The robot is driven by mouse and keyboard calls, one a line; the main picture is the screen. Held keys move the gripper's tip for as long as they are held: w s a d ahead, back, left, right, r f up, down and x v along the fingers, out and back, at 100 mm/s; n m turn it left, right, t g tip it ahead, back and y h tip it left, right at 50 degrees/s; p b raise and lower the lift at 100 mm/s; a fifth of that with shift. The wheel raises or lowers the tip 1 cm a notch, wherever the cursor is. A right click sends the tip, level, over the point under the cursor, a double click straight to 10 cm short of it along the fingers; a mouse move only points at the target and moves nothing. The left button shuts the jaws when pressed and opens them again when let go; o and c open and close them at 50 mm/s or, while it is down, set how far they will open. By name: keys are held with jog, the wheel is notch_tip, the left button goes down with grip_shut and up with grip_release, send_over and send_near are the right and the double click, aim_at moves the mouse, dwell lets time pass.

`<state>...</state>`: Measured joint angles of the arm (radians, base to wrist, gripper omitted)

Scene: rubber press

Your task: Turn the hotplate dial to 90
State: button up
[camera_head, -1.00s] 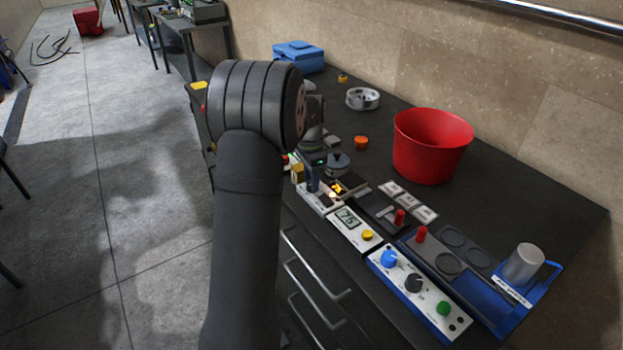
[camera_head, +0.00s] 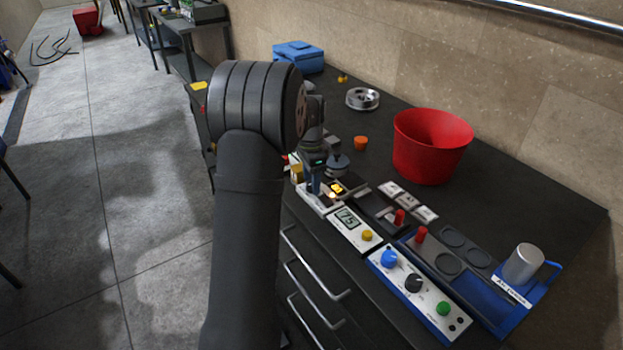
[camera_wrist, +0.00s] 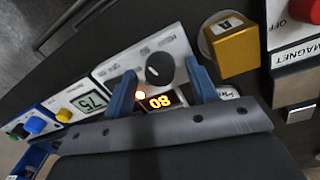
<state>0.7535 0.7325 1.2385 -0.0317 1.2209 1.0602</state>
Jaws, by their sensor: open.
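The hotplate's white control panel (camera_wrist: 112,68) lies below my gripper in the wrist view. Its round black dial (camera_wrist: 159,69) has a white pointer mark and appears between my two blue fingertips. An orange lit display (camera_wrist: 160,101) beside it appears to read 80, with a small glowing light next to it. My gripper (camera_wrist: 161,70) is open, one finger on each side of the dial with visible gaps; whether the tips reach down to dial height is unclear. In the head view my gripper (camera_head: 318,182) is over the panel, and the dial is hidden there.
A timer-like panel with a 75 display (camera_head: 347,218) and a blue panel with knobs (camera_head: 418,290) lie nearby. A yellow block (camera_wrist: 234,52) and a magnet box (camera_wrist: 294,40) stand close to my gripper. A red bucket (camera_head: 430,150) stands further back.

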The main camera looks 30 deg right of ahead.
notch_tip(320, 180, up, 18)
jog(key=w, duration=0.1)
jog(key=shift+f, duration=0.25)
jog(key=shift+d, duration=0.1)
jog(key=n, duration=0.8)
send_near(309, 181)
jog(key=f, duration=0.3)
jog(key=s+f, duration=0.1)
jog(key=f, duration=0.5)
jog(key=shift+s+d, duration=0.1)
jog(key=shift+s, duration=0.1)
jog(key=c, duration=1)
jog(key=shift+o, duration=0.2)
